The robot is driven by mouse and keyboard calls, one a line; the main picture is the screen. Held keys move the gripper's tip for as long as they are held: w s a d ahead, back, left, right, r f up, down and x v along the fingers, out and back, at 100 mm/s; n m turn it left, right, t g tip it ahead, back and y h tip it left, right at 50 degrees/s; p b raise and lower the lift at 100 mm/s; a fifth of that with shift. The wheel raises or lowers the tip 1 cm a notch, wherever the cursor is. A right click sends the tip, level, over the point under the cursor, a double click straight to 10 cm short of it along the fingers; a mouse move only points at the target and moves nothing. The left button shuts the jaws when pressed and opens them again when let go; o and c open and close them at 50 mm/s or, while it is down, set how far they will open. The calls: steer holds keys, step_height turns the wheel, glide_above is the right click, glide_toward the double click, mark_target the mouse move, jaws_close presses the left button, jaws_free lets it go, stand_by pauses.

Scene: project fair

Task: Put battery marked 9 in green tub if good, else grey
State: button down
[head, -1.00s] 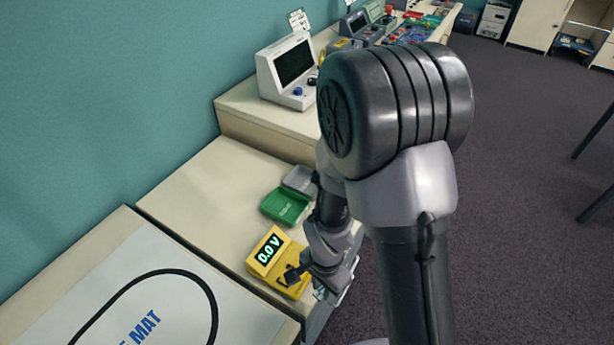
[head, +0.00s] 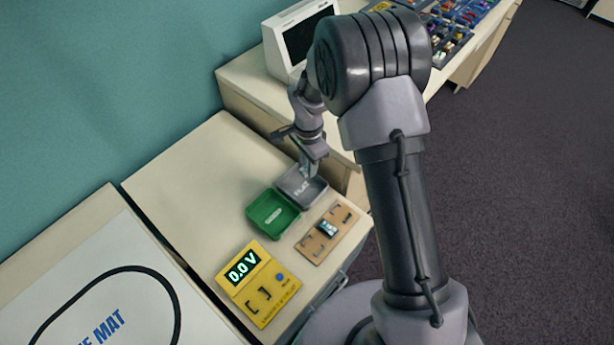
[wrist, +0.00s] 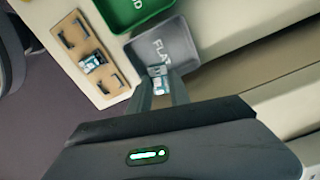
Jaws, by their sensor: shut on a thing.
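My gripper (head: 310,170) is shut on a small pale battery (wrist: 159,80), held over the grey tub. The number on this battery is too small to read. The grey tub (wrist: 178,42) is marked FLAT and also shows in the head view (head: 318,193). The green tub (head: 272,228) stands beside it, its label only partly readable in the wrist view (wrist: 118,14). The yellow tester (head: 268,302) reads 0.0 V, and its slot is empty.
A wooden holder (head: 316,247) in front of the tubs has one battery (head: 328,228) in it and empty places. A white mat (head: 60,290) lies at the left. A higher bench with a white monitor (head: 290,60) stands behind.

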step_height(320, 180, down, 6)
steer(key=b, duration=0.3)
steer(key=shift+s+a, duration=0.1)
steer(key=shift+s, duration=0.05)
steer(key=shift+r, duration=0.1)
steer(key=c, duration=1.1)
jaws_free()
step_height(320, 180, up, 18)
steer(key=p, duration=0.5)
steer(key=shift+f, duration=0.25)
